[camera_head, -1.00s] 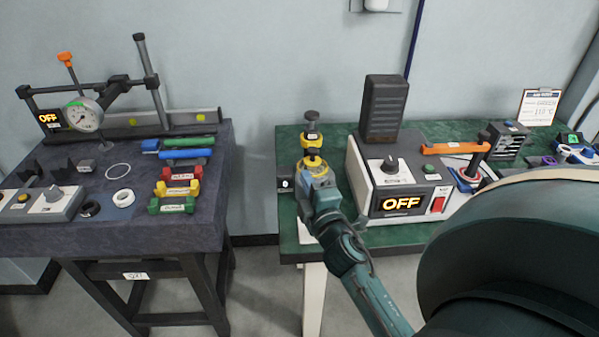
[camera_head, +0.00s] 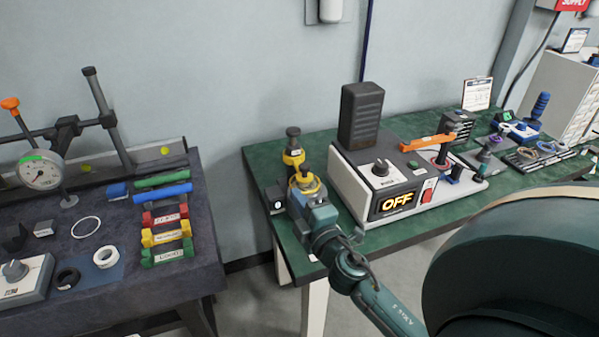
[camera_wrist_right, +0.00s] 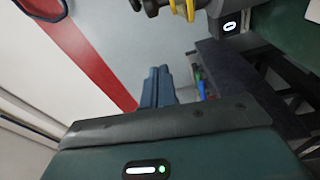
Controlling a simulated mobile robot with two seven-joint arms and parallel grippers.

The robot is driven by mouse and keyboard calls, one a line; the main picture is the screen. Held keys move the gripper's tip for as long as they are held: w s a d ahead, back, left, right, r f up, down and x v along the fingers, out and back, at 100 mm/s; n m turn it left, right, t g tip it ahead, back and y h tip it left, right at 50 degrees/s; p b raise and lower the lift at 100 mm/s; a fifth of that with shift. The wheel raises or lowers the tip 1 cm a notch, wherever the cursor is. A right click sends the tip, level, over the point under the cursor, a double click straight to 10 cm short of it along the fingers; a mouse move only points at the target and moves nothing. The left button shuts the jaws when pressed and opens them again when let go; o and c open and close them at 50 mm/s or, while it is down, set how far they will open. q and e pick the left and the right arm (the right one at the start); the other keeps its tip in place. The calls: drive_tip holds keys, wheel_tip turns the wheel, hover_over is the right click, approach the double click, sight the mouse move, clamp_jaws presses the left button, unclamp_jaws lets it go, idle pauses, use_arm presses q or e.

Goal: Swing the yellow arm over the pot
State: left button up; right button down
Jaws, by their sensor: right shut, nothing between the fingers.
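The yellow arm (camera_head: 293,157) belongs to a small dark fixture at the left end of the green table. A black knob tops it, and a second yellow part (camera_head: 307,184) is nearer to me. Yellow also shows at the top of the right wrist view (camera_wrist_right: 182,8). My right gripper (camera_head: 304,194) is right at the near yellow part and partly covers the fixture; I cannot tell whether it touches. Its blue fingers (camera_wrist_right: 157,86) are together with nothing between them. I cannot clearly make out the pot. My left gripper is out of view.
A dark table (camera_head: 205,240) with a dial gauge (camera_head: 40,170) and coloured blocks stands left, across a floor gap.

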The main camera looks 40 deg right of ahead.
sight(305, 170)
drive_tip(key=w+d, duration=0.1)
drive_tip(key=w, duration=0.1)
drive_tip(key=w+d+p, duration=0.1)
drive_tip(key=w+d, duration=0.1)
drive_tip(key=w, duration=0.1)
drive_tip(key=w+d, duration=0.1)
drive_tip(key=w, duration=0.2)
drive_tip(key=shift+d, duration=0.55)
drive_tip(key=shift+s, duration=0.1)
drive_tip(key=shift+d+f, duration=0.1)
drive_tip(key=shift+s+d+f+n+y+b, duration=0.2)
drive_tip(key=shift+s+d+n+y+b, duration=0.15)
drive_tip(key=shift+d+y, duration=0.35)
drive_tip(key=shift+d+r+n+y, duration=0.15)
drive_tip(key=shift+d+n+y, duration=0.1)
drive_tip(key=shift+d+y, duration=0.05)
